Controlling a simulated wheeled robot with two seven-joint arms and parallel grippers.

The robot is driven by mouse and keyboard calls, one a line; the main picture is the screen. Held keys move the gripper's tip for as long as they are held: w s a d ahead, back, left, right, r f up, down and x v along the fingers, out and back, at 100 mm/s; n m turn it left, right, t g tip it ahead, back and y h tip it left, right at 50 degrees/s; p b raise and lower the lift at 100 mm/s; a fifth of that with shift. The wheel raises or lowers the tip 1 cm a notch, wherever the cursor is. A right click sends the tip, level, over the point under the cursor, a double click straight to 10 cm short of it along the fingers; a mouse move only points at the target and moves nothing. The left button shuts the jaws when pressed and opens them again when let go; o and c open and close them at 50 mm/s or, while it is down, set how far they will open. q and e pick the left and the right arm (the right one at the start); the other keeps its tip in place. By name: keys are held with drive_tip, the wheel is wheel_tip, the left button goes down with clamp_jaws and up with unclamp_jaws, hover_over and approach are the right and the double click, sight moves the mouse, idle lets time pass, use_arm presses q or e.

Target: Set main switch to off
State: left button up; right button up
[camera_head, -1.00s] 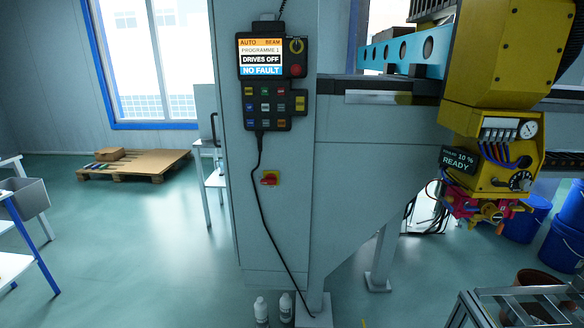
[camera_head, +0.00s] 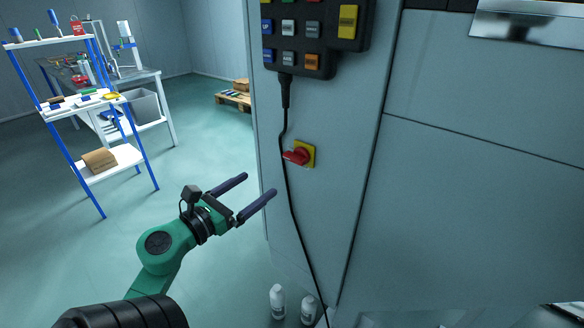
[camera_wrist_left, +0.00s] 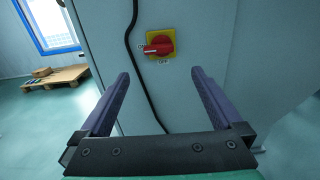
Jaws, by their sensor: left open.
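The main switch is a red rotary handle (camera_head: 297,156) on a yellow square plate (camera_head: 311,151), set in the grey cabinet face below the control pendant. In the left wrist view the red handle (camera_wrist_left: 156,46) lies roughly horizontal on its plate, pointing left. My right gripper is not in view.
A black cable (camera_head: 287,185) hangs from the pendant (camera_head: 314,35) down the cabinet, just left of the switch. Two white bottles (camera_head: 278,302) stand on the floor below. A blue-and-white shelf (camera_head: 122,160) stands at left. Open floor lies between shelf and cabinet.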

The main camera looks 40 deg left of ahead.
sight(292, 160)
use_arm(q)
drive_tip(key=w+p, duration=0.1)
drive_tip(key=w, duration=0.3)
drive_tip(key=w+p, duration=0.1)
drive_tip(key=w, duration=0.4)
drive_tip(key=w+p, duration=0.2)
drive_tip(key=w, duration=0.2)
drive_tip(key=shift+w+a+r, duration=0.1)
drive_tip(key=shift+w+a, duration=0.1)
drive_tip(key=shift+a, duration=0.15)
drive_tip(key=shift+w, duration=0.4)
drive_tip(key=c, duration=1.2)
drive_tip(key=shift+o, duration=0.2)
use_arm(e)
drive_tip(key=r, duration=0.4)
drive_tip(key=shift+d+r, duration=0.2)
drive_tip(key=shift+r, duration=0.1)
